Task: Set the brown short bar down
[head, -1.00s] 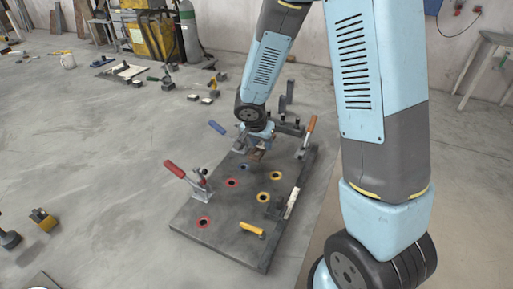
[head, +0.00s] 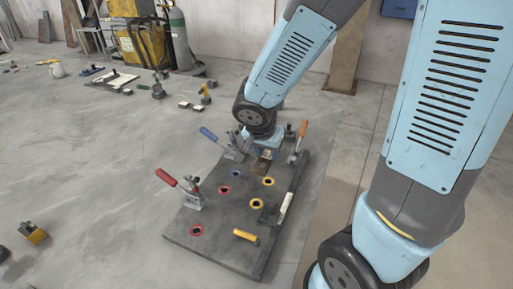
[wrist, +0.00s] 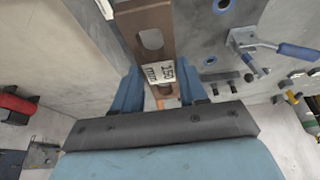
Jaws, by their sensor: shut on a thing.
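My gripper (head: 263,153) is shut on the brown short bar (head: 262,164), over the far part of the dark fixture plate (head: 215,240). In the wrist view, the brown short bar (wrist: 148,20) has slotted holes and a white label reading 150 mm. The blue fingers of my gripper (wrist: 160,92) grip it from both sides, and it reaches out past them. Whether its underside touches the plate cannot be told.
On the plate are toggle clamps with red (head: 166,177), blue (head: 209,135) and orange (head: 303,129) handles, several red- and yellow-ringed holes, a yellow pin (head: 245,235) and a white-faced block (head: 286,207). Loose parts lie on the floor; left floor is mostly clear.

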